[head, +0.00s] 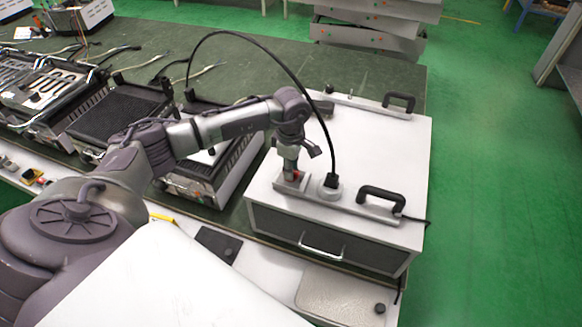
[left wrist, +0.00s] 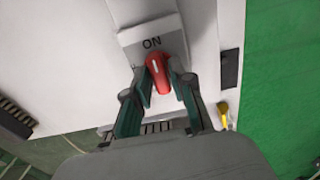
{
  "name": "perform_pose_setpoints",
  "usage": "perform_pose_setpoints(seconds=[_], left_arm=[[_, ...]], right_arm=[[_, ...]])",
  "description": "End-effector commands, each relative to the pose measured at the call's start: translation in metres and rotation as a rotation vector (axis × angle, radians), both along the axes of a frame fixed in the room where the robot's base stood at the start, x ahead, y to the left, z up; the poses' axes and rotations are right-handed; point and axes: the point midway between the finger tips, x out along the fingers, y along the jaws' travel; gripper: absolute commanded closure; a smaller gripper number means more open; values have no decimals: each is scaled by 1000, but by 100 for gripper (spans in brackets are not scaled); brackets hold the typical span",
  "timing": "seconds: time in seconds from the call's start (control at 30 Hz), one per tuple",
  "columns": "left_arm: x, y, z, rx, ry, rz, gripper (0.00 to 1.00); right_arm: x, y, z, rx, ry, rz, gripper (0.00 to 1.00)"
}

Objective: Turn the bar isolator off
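The bar isolator (left wrist: 152,41) is a light grey box marked ON, fixed on top of the white cabinet (head: 364,140). In the left wrist view its red knob (left wrist: 157,72) stands below the ON label, with a short pale mark on it. My left gripper (head: 293,172) reaches down onto the isolator from above. In the left wrist view the dark green fingers (left wrist: 160,80) converge on both sides of the knob and appear to touch it. The knob shows only as a small red patch in the head view (head: 296,175). My right gripper is out of view.
A black cable (head: 285,68) arches over my left arm to a round plug (head: 330,186) close beside the gripper. Black handles (head: 381,197) stand on the cabinet. Several heating appliances line the green bench at left. Green floor is clear at right.

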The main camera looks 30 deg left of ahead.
Motion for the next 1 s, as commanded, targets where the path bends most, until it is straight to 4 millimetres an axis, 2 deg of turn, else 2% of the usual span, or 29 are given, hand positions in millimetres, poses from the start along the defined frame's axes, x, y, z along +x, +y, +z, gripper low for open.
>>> perform_pose_setpoints(seconds=[0.03,0.1,0.57,1.0], left_arm=[[0,0,0,0,0,0,90],[0,0,0,0,0,0,100],[0,0,-1,-1,-1,57,100],[1,0,-2,-1,-2,403,100]], right_arm=[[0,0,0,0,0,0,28],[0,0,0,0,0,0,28],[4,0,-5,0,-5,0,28],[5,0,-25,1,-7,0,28]])
